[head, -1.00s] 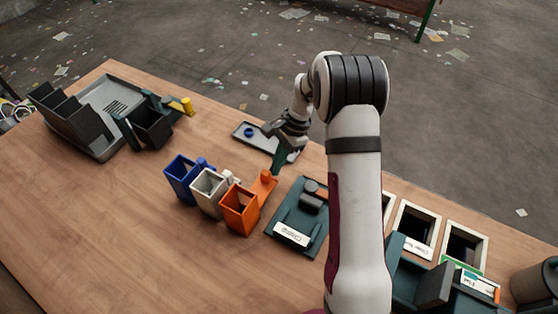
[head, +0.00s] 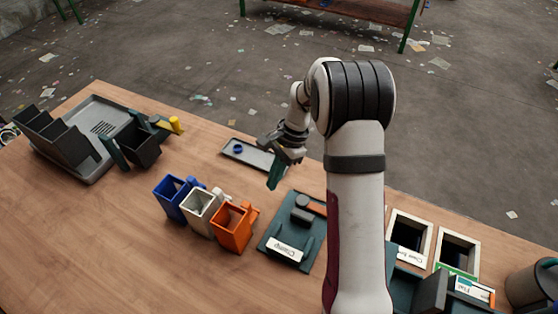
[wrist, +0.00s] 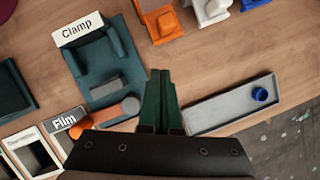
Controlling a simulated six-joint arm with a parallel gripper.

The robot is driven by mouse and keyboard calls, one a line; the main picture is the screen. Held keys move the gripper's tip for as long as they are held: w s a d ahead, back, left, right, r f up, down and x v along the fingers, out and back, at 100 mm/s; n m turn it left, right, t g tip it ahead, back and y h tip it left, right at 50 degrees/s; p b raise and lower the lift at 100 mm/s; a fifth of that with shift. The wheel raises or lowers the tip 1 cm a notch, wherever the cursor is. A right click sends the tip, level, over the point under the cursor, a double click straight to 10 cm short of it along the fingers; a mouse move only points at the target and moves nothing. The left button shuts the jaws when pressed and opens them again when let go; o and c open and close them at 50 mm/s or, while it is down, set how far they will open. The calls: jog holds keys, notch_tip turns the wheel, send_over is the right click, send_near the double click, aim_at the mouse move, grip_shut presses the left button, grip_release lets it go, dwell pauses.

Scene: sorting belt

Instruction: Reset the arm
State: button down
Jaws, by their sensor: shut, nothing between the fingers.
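My gripper (head: 274,181) hangs over the table at the near end of a small grey tray, its dark green fingers together and empty. In the wrist view the shut fingers (wrist: 161,85) point between the dark green clamp station (wrist: 105,60) and the grey tray (wrist: 215,107). My arm stands bent at the right of the head view and hides part of the table behind it.
The grey tray (head: 262,163) holds a blue ring (head: 238,148). Blue (head: 170,201), white (head: 196,216) and orange (head: 233,234) bins stand left of the clamp station (head: 268,240). Framed openings (head: 455,249) lie right. A black sorter (head: 60,142) stands far left. Table space front left is clear.

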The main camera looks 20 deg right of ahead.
jog(key=s+v, duration=0.1)
jog(key=v, duration=0.6)
jog(key=s+a+r+n, duration=0.3)
jog(key=s+a+r, duration=0.1)
jog(key=s+r, duration=0.25)
jog(key=s+a+n+h, duration=0.1)
jog(key=s+a+n, duration=0.1)
jog(key=s, duration=0.8)
jog(key=s+a+n+t+h, duration=0.1)
jog(key=s+a+n, duration=0.2)
jog(key=s, duration=0.7)
jog(key=shift+s+n, duration=0.15)
jog(key=shift+n, duration=0.35)
jog(key=shift+f, duration=0.1)
